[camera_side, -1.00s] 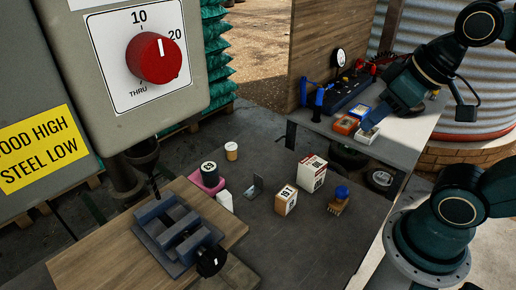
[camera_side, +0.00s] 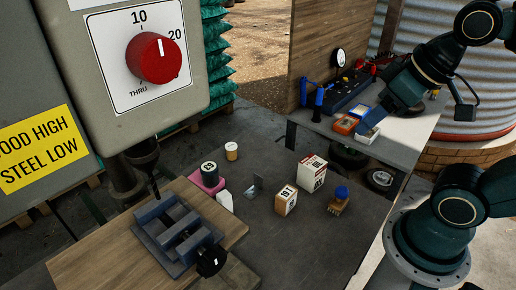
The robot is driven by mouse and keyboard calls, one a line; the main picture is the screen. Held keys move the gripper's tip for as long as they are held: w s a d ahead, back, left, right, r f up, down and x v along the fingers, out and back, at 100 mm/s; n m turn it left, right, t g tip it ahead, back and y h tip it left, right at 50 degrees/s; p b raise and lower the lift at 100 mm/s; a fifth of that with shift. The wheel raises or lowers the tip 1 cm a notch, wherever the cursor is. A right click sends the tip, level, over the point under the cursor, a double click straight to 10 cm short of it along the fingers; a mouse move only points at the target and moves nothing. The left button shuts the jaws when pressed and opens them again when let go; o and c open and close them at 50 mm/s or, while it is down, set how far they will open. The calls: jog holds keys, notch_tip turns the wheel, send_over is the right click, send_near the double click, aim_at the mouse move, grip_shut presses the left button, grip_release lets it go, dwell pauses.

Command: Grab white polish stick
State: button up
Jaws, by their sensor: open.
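A small white block-shaped item (camera_side: 367,139), which may be the white polish stick, lies at the front edge of the grey bench. My gripper (camera_side: 371,129) reaches down from the upper right, with its blue-grey fingertips at this white item and covering part of it. The gap between the fingers is too small to make out, and I cannot tell whether they touch the item. An orange-framed item (camera_side: 345,124) and a blue-framed item (camera_side: 360,110) lie just to its left and behind it.
A dark rack with tools (camera_side: 350,92) and a round gauge (camera_side: 339,56) stand behind, with blue-handled tools (camera_side: 319,100) at left. The lower table holds a blue vise (camera_side: 180,232), labelled boxes (camera_side: 286,200), a blue-capped brush (camera_side: 340,199) and a pink tray (camera_side: 207,184).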

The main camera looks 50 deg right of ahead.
jog(key=w+a+m+g, duration=0.1)
jog(key=w+a+m, duration=0.1)
jog(key=w+m, duration=0.5)
jog(key=m+g+y, duration=0.2)
jog(key=m+g, duration=0.2)
jog(key=m, duration=0.9)
send_over(224, 195)
jog(key=d, duration=0.2)
notch_tip(224, 195, down, 22)
jog(key=shift+w+a+f, duration=0.1)
jog(key=shift+a+f, duration=0.05)
jog(key=shift+f, duration=1.25)
jog(key=shift+s+a+f, duration=0.1)
jog(key=shift+a+f, duration=0.1)
jog(key=shift+f, duration=1.2)
jog(key=shift+w+a+f, duration=0.1)
jog(key=shift+a+f, duration=0.05)
jog(key=shift+f, duration=1.25)
jog(key=shift+a+f, duration=0.2)
jog(key=shift+f, duration=0.65)
jog(key=shift+a+f, duration=0.2)
jog(key=shift+f, duration=0.6)
jog(key=shift+a+f, duration=0.2)
jog(key=shift+f, duration=0.65)
